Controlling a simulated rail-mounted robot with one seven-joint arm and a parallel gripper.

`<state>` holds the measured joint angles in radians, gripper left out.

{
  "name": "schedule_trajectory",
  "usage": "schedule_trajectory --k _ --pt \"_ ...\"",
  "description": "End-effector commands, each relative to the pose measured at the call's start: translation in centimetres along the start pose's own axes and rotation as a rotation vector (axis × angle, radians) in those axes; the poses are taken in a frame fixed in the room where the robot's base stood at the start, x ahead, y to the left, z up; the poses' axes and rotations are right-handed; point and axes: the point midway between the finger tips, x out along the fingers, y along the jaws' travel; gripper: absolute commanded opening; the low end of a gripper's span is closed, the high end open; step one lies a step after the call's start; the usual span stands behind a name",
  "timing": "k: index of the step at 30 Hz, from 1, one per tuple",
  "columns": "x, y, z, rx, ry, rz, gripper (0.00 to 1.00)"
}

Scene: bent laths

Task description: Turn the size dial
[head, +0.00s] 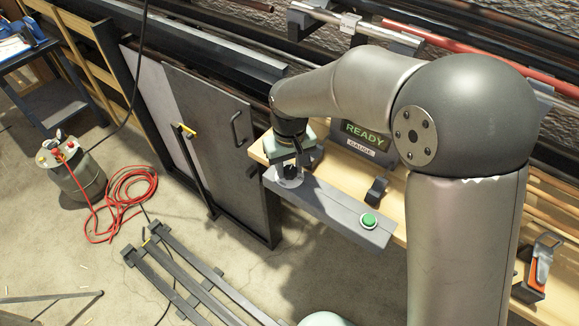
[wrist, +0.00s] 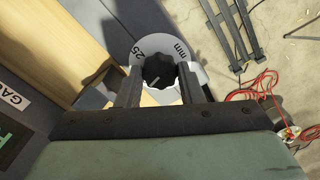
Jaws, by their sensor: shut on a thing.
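The size dial is a black fluted knob (wrist: 158,70) on a pale round plate (wrist: 182,47) marked "25" and "mm" in the wrist view. My gripper (wrist: 158,77) has one finger on each side of the knob and is shut on it. In the head view the pale plate (head: 289,182) shows under my gripper (head: 288,168) at the left end of a grey panel (head: 325,205). The knob is mostly hidden there by my gripper. Its setting is not readable.
A green button (head: 369,220) sits at the panel's right end. Behind stands a gauge display (head: 366,134) reading "READY". A dark clamp-like piece (head: 376,190) is near the bench edge.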

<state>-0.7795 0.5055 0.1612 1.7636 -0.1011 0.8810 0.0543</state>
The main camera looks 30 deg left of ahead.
Motion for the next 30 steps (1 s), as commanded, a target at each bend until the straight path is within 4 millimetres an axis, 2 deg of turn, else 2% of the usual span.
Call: schedule_trajectory --k 12,26,27,28,30 --pt "-0.11 0.01 -0.06 -0.150 0.002 0.000 0.11" --pt "-0.14 -0.01 -0.07 -0.161 0.003 0.000 0.11" --pt "-0.14 0.00 -0.07 -0.161 0.003 0.000 0.45" --pt "-0.13 -0.01 -0.07 -0.161 0.003 0.000 0.53" --pt "-0.11 0.00 -0.06 -0.160 0.002 0.000 0.56"
